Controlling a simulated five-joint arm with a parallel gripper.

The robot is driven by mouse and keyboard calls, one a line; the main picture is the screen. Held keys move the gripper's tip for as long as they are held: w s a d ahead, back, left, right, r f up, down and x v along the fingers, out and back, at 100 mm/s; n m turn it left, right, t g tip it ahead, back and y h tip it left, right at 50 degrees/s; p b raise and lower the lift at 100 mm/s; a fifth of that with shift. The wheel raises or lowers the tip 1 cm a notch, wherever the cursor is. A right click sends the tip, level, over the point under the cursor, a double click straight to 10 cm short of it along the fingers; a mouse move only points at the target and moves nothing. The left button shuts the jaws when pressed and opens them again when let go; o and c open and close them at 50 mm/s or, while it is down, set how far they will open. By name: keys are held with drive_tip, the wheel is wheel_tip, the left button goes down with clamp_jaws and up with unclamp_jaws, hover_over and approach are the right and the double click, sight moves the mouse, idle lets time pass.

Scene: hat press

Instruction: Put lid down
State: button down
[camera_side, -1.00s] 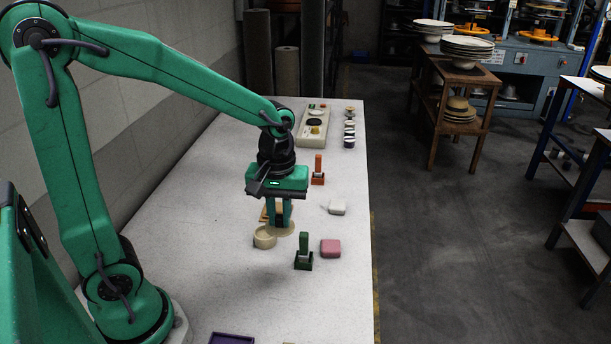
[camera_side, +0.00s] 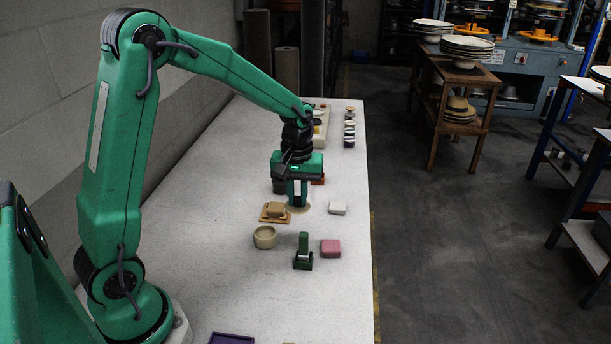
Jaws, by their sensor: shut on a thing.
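My gripper (camera_side: 298,203) points down over the table and is shut on a flat beige lid (camera_side: 306,209). The lid is mostly hidden behind the fingers, and only its edge shows. I cannot tell whether it touches the table or hangs just above it. A beige round pot (camera_side: 265,238) stands open on the table, in front of and to the left of the lid, apart from it.
A tan block on a small board (camera_side: 275,212) is close left of my gripper. A white block (camera_side: 337,208), a pink block (camera_side: 330,248) and a green stand (camera_side: 303,255) are nearby. A purple tray (camera_side: 232,339) is at the front. The table's right edge is close.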

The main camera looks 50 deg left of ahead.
drive_tip(key=shift+f, duration=0.15)
drive_tip(key=shift+f, duration=4.85)
drive_tip(key=shift+f, duration=0.15)
drive_tip(key=c, duration=1.4)
unclamp_jaws()
wheel_tip(320, 180, up, 12)
drive_tip(key=shift+r, duration=0.2)
